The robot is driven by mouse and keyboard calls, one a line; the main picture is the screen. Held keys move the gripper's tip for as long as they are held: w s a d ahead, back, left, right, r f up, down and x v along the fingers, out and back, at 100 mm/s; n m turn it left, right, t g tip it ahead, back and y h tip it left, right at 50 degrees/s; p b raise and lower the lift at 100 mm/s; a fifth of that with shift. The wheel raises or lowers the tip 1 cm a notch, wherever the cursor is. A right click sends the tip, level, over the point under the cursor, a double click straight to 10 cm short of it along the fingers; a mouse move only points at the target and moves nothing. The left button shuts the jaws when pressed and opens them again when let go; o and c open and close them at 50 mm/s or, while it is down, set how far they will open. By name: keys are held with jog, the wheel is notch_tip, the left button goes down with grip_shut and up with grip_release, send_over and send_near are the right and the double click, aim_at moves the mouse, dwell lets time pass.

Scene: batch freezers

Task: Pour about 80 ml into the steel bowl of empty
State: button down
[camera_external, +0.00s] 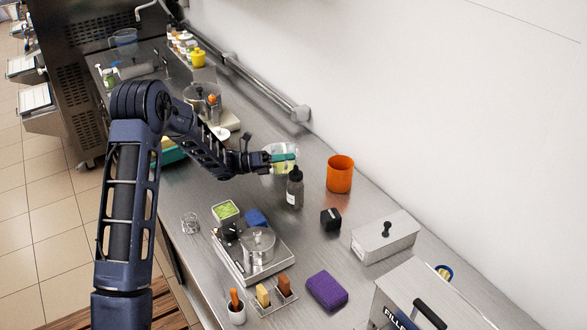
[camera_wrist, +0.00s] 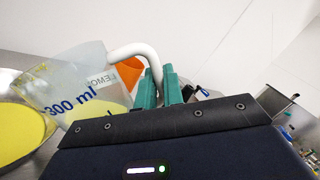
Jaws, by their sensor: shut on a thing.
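My gripper (camera_external: 283,157) is shut on the white handle of a clear measuring jug (camera_wrist: 75,88), its green fingers closed around it in the wrist view (camera_wrist: 160,90). The jug is marked "300 ml", carries a partly hidden "LEMO" label and holds something pale yellow. It appears tilted in the wrist view. In the outside view the jug (camera_external: 290,148) is above the counter, partly hidden by the fingers. At the left edge of the wrist view, a round yellow surface (camera_wrist: 22,132) shows inside a grey metal rim, apparently a bowl; I cannot tell whether liquid is flowing.
A dark dropper bottle (camera_external: 294,188) stands close to my gripper, with an orange cup (camera_external: 340,174) to its right. A steel pot (camera_external: 258,247) sits on a scale nearer the front. A metal box (camera_external: 385,238) and purple sponge (camera_external: 326,291) lie further right. The wall bounds the back.

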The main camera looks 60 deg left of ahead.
dwell(0.3)
jog(key=shift+s+d+f+m, duration=0.2)
jog(key=shift+d+f+m, duration=0.2)
jog(key=shift+m, duration=0.4)
jog(key=d+r+m, duration=0.1)
jog(key=s+d+r+m, duration=0.1)
jog(key=r, duration=0.1)
jog(key=d+r+m+g, duration=0.1)
jog(key=r+m, duration=0.1)
jog(key=shift+s+d+r+h, duration=0.1)
jog(key=shift+s+r+h, duration=0.05)
jog(key=shift+r+h, duration=0.15)
jog(key=shift+s+d+f+m+g, duration=0.15)
jog(key=shift+d+m, duration=0.2)
jog(key=shift+m, duration=0.2)
jog(key=shift+s+d+r+m+g, duration=0.15)
jog(key=shift+d+m, duration=0.15)
jog(key=shift+m, duration=0.25)
jog(key=shift+s+d+f+m, duration=0.15)
jog(key=shift+d+f+m, duration=0.2)
jog(key=shift+m, duration=0.55)
